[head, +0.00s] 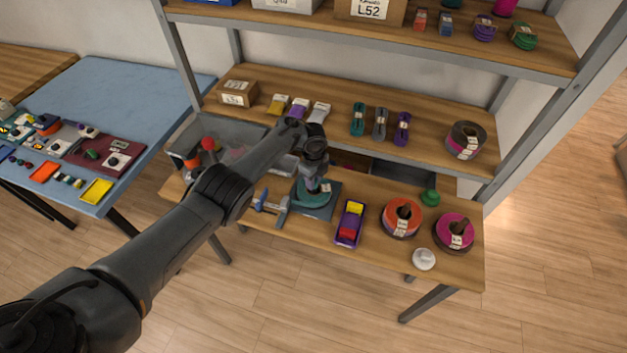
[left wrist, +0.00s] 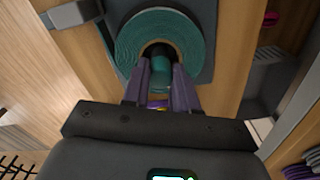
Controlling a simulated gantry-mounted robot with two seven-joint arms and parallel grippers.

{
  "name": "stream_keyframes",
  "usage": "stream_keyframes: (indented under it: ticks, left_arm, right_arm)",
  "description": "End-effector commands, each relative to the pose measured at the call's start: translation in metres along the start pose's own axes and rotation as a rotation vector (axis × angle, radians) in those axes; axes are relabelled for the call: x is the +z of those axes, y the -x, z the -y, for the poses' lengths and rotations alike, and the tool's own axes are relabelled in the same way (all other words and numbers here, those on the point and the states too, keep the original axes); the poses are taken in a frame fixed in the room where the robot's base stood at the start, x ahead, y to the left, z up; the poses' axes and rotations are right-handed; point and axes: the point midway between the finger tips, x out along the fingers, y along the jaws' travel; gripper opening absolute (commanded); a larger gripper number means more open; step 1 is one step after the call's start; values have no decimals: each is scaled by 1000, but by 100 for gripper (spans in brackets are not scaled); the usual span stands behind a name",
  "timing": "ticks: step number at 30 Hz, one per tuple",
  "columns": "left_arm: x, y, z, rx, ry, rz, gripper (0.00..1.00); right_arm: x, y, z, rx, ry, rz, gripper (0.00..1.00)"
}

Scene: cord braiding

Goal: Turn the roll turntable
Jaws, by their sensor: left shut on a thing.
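A teal roll (head: 315,194) lies flat on the dark blue-grey square base of the turntable (head: 316,213), on the lower shelf of the workbench. My left gripper (head: 318,184) reaches down onto the roll from above. In the left wrist view, the roll (left wrist: 128,45) rings a dark centre hole over the grey base (left wrist: 209,25). The purple-grey fingers of my left gripper (left wrist: 161,75) are at the hole's near side, shut on a teal post-like part there. The fingers and the gripper body hide part of the roll. My right gripper is in neither view.
Beside the base are a blue-and-grey clamp-like tool (head: 271,203) and a purple tray (head: 349,224) with coloured pieces. Further right are an orange roll (head: 390,222), a magenta roll (head: 444,237) and a white round piece (head: 424,259). The middle shelf (head: 335,97) overhangs behind.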

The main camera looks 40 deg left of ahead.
Motion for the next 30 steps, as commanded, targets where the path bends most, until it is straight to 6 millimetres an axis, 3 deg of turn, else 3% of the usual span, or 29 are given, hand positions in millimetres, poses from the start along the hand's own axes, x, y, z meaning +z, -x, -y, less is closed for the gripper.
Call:
stream_keyframes:
  ticks: [21, 22, 27, 30]
  left_arm:
    - [0, 0, 0, -1, -44, 0, 0]
    - [0, 0, 0, -1, -44, -1, 29]
    - [0, 0, 0, 0, -43, 0, 53]
    - [0, 0, 0, 0, -43, 0, 53]
  right_arm:
    - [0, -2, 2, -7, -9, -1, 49]
    - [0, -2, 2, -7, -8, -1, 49]
    - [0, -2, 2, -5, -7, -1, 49]
    - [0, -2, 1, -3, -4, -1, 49]
